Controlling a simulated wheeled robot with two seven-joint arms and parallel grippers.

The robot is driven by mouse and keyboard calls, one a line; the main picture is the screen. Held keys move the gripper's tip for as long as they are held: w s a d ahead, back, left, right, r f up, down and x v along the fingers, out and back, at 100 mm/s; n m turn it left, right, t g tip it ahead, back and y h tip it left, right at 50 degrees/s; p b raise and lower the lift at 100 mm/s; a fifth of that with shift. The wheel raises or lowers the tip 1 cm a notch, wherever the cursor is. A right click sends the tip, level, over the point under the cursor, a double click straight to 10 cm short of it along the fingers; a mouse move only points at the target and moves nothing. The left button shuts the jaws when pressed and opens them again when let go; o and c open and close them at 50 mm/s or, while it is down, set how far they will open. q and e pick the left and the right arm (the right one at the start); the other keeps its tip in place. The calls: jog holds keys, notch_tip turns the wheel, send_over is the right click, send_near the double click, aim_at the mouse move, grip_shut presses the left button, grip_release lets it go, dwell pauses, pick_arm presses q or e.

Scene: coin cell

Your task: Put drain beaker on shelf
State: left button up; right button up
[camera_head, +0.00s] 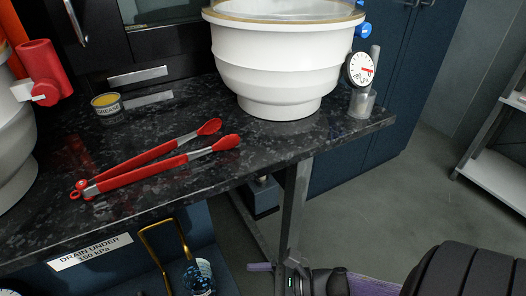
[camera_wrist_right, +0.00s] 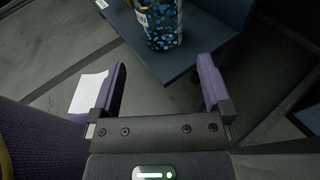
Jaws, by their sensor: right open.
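In the right wrist view the beaker (camera_wrist_right: 158,22) stands on a blue surface (camera_wrist_right: 178,66), beyond my fingertips. My right gripper (camera_wrist_right: 162,62) is open and empty, its purple fingers spread to either side below the beaker, apart from it. In the head view my right gripper (camera_head: 262,267) is at the bottom, right of the beaker. A rack with pale shelves (camera_head: 497,178) stands at the far right. My left gripper is not in view.
The black counter (camera_head: 250,165) holds red tongs (camera_head: 150,172), a grease tin (camera_head: 107,106), a large white vessel (camera_head: 270,65) and a gauge (camera_head: 361,69). A metal leg (camera_head: 293,205) stands near my right gripper. Open floor (camera_head: 390,200) lies before the rack.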

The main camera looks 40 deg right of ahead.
jog(key=s+d+f+m+g+h, duration=0.25)
jog(key=s+f+m+h, duration=0.35)
jog(key=f+m, duration=0.4)
jog(key=s+d+f+m+g+h, duration=0.2)
jog(key=s+d+f+m+h, duration=0.15)
jog(key=s+f+m, duration=0.7)
jog(key=s+a+m+g+h, duration=0.1)
jog(key=s+m+g, duration=0.4)
jog(key=s+m, duration=0.5)
jog(key=s+a+f+m+g, duration=0.1)
jog(key=s+m+g, duration=0.4)
jog(key=s+m, duration=0.6)
jog(key=shift+s+a+f+g+h, duration=0.35)
jog(key=shift+s+a, duration=0.35)
jog(key=shift+s, duration=0.55)
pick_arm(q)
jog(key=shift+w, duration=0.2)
pick_arm(e)
jog(key=shift+w, duration=0.1)
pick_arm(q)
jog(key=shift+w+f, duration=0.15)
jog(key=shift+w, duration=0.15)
